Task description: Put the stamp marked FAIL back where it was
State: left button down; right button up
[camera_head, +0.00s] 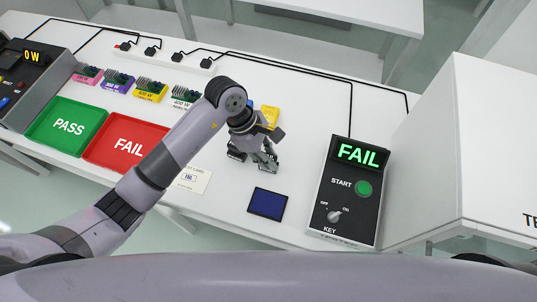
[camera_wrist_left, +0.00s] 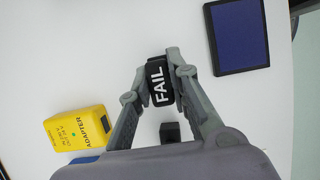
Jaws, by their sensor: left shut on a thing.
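In the left wrist view, the stamp marked FAIL (camera_wrist_left: 157,84) is black with white letters. My left gripper (camera_wrist_left: 160,78) is shut on it, with one finger on each side. In the head view my left gripper (camera_head: 254,162) is over the white table between the red FAIL tray and the tester; the stamp is hidden there by the gripper. A small dark block (camera_wrist_left: 170,132), perhaps the other stamp, shows between the finger bases in the wrist view. A dark blue pad (camera_head: 267,203) lies right of the gripper; it also shows in the wrist view (camera_wrist_left: 238,36).
A yellow adapter (camera_head: 270,116) is close behind the gripper. A tester (camera_head: 347,190) reading FAIL stands right. A green PASS tray (camera_head: 66,126), a red FAIL tray (camera_head: 124,141) and a label card (camera_head: 194,180) are left. Several boards stand behind the trays.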

pick_arm(q)
jog(key=shift+f, duration=0.2)
jog(key=c, duration=1.9)
grip_release()
jog(key=shift+r, duration=0.1)
jog(key=o, duration=0.4)
pick_arm(e)
jog(key=shift+d+f, duration=0.15)
jog(key=shift+d, duration=0.2)
jog(key=shift+d, duration=0.1)
pick_arm(q)
jog(key=shift+r, duration=0.15)
jog(key=b+v, duration=0.2)
jog(key=v, duration=1)
jog(key=shift+b, duration=0.4)
pick_arm(e)
jog(key=shift+s+a+f, duration=0.1)
jog(key=shift+a+f, duration=0.1)
jog(key=shift+f, duration=1.05)
